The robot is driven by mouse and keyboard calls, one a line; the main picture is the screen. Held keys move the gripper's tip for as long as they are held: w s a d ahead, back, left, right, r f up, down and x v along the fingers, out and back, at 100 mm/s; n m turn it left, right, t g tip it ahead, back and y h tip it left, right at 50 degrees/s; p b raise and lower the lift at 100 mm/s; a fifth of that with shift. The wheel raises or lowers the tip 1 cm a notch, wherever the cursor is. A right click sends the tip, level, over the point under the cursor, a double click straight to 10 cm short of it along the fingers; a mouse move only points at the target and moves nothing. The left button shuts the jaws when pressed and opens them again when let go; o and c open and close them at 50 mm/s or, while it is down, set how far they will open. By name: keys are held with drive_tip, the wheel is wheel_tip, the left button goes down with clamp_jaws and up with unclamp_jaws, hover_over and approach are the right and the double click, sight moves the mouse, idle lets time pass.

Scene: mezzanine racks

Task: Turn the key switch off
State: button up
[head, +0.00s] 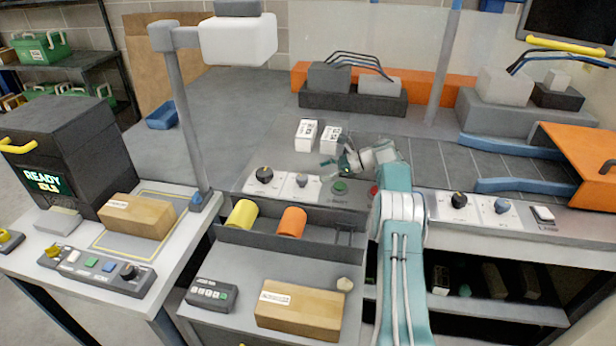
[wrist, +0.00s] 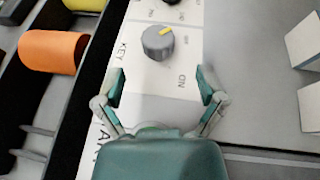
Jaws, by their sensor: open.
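The key switch (wrist: 158,43) is a grey round knob with a yellow mark, on a white plate lettered KEY and ON. Its yellow mark points to the upper right in the wrist view, away from the ON lettering; a smaller label beside the knob is too blurred to read surely. In the head view the switch (head: 301,181) sits on the grey console, left of my gripper (head: 335,168). In the wrist view my gripper (wrist: 162,86) is open and empty, its two fingers apart on the near side of the knob, not touching it.
A black knob (head: 264,175) stands left of the key switch and a green button (head: 340,187) right of it. White boxes (head: 306,135) stand behind. A trough with yellow and orange cylinders (head: 292,221) lies in front.

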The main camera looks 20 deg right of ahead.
drive_tip(key=shift+v, duration=2.35)
drive_tip(key=shift+f, duration=0.1)
